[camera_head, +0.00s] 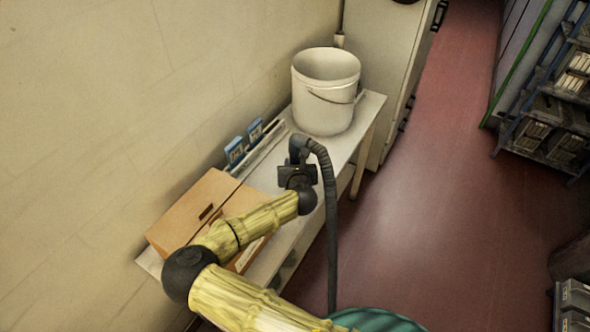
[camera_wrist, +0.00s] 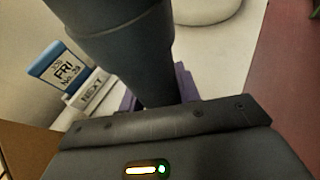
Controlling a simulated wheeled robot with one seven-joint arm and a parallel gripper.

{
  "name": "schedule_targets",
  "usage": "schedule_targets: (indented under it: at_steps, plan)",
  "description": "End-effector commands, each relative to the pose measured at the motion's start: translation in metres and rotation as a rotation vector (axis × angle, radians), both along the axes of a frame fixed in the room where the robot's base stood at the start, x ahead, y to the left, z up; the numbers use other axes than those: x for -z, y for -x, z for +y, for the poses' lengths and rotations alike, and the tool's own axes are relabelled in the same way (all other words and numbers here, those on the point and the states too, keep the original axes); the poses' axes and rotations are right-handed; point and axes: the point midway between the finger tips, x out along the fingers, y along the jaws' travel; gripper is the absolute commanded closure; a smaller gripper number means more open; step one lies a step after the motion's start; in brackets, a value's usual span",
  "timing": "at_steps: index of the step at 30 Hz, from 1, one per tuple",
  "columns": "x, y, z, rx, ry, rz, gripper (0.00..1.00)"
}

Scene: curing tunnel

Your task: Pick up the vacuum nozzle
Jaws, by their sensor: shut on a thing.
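The vacuum nozzle (camera_wrist: 130,50) is a dark grey tube filling the upper middle of the wrist view, close in front of my gripper (camera_wrist: 160,95). In the head view the dark nozzle (camera_head: 300,146) shows above the table, with its ribbed hose (camera_head: 329,200) curving over to the right and hanging past the table's edge. My gripper (camera_head: 297,168) is at the nozzle and shut on it. Purple finger parts show on both sides of the tube in the wrist view. The fingertips are mostly hidden by the nozzle and the gripper body.
A white bucket (camera_head: 322,92) stands at the far end of the narrow white table (camera_head: 368,108). A cardboard box (camera_head: 195,207) is at the near end. Blue-and-white cards (camera_head: 236,150) stand along the wall. A shelf rack (camera_head: 550,110) is across the clear red floor (camera_head: 450,190).

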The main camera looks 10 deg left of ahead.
Motion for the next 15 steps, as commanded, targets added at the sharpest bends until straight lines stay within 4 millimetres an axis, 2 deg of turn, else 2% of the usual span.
schedule_targets:
  at_steps: [3, 9, 15]
  plan:
    - [-0.025, 0.000, 0.001, 0.001, -0.006, -0.003, 0.95]
    - [-0.061, 0.000, 0.001, -0.001, -0.006, -0.002, 0.95]
    - [-0.076, 0.000, 0.001, -0.001, -0.002, -0.001, 0.95]
